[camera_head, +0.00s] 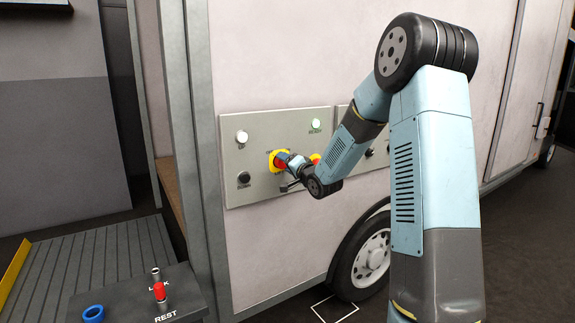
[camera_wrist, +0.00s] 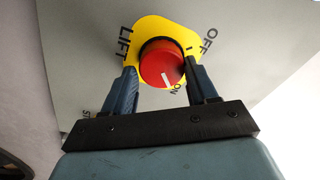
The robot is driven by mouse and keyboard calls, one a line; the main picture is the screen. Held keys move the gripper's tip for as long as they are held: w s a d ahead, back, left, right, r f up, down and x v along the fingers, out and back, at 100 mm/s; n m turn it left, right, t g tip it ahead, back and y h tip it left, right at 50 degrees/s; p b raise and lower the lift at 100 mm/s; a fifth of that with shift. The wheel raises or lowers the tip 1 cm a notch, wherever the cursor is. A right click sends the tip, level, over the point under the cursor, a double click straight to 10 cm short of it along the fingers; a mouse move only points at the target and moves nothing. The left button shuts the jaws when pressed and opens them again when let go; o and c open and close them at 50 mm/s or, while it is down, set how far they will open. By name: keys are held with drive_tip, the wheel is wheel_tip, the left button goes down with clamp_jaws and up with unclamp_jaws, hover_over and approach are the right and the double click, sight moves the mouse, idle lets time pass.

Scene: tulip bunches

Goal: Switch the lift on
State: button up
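The red lift knob (camera_wrist: 161,64) sits on a yellow plate (camera_wrist: 183,33) marked LIFT, OFF and ON. Its white mark points toward ON. In the wrist view my gripper (camera_wrist: 161,72) has one finger on each side of the knob, and both fingers appear to touch it. In the head view the yellow plate (camera_head: 272,155) is on the grey control panel (camera_head: 250,195) on the side of the vehicle. My gripper (camera_head: 283,157) reaches it from the right and hides most of the knob.
The panel also carries an UP button (camera_head: 242,136), a black DOWN button (camera_head: 244,178) and a pale READY lamp (camera_head: 316,125). A stand with LOCK and REST labels holds a red-handled lever (camera_head: 159,291) and a blue ring (camera_head: 93,313). A wheel (camera_head: 372,258) is below the panel.

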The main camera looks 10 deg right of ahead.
drive_tip(key=o, duration=0.3)
drive_tip(key=shift+a, duration=0.1)
drive_tip(key=shift+o, duration=0.2)
drive_tip(key=v, duration=1.4)
drive_tip(key=shift+a, duration=0.1)
